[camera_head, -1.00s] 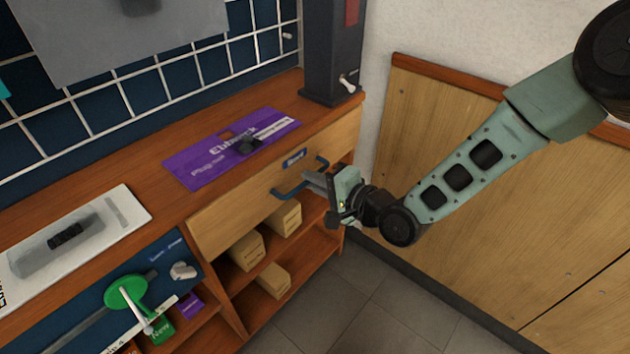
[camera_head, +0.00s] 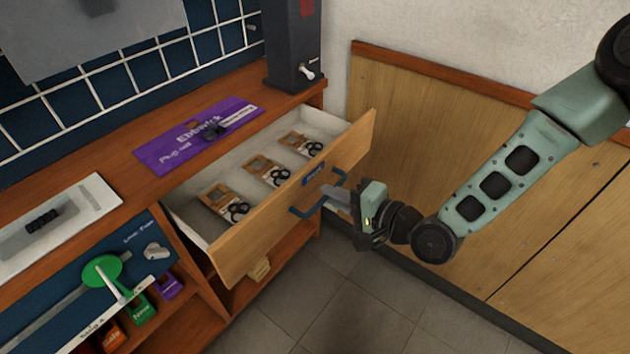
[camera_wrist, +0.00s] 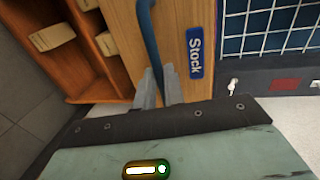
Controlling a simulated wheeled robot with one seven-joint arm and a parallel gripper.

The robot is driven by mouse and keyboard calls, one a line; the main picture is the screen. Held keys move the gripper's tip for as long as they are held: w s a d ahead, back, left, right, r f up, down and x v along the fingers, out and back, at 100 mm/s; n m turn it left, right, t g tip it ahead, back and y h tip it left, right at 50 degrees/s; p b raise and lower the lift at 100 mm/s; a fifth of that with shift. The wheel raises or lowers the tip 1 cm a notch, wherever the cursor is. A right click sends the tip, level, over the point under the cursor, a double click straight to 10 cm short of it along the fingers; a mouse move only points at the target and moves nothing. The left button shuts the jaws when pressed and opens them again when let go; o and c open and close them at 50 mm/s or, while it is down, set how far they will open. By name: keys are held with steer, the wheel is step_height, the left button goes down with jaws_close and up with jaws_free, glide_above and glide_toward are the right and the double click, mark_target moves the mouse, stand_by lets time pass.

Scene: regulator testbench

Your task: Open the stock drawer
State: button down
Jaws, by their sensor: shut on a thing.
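The stock drawer (camera_head: 290,206) stands pulled out from the wooden bench in the head view, its light wood front clear of the bench. Inside lie several brown cards with black ring-shaped parts. A blue bar handle (camera_head: 318,194) is on its front, beside a blue label. My gripper (camera_head: 333,192) is shut on the handle. In the wrist view, the gripper fingers (camera_wrist: 163,88) close around the blue handle (camera_wrist: 150,40), next to the label reading "Stock" (camera_wrist: 195,52). The fingertips partly hide the handle.
A purple mat (camera_head: 195,135) and a white tray (camera_head: 60,225) lie on the bench top. A dark column (camera_head: 293,45) stands at the bench's right end. Open shelves with boxes (camera_head: 259,268) are below the drawer. Grey floor is clear in front; a wood-panelled wall (camera_head: 440,150) is behind my arm.

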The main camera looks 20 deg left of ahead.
steer(key=f+v, duration=0.1)
steer(key=v, duration=0.5)
steer(key=shift+d+p, duration=0.2)
steer(key=shift+p, duration=0.1)
steer(key=shift+f, duration=0.15)
steer(key=c, duration=1.5)
jaws_free()
steer(key=shift+s, duration=0.1)
steer(key=p+v, duration=0.5)
steer(key=v, duration=1.2)
steer(key=shift+s+p, duration=0.15)
steer(key=shift+p, duration=0.15)
steer(key=shift+d, duration=0.1)
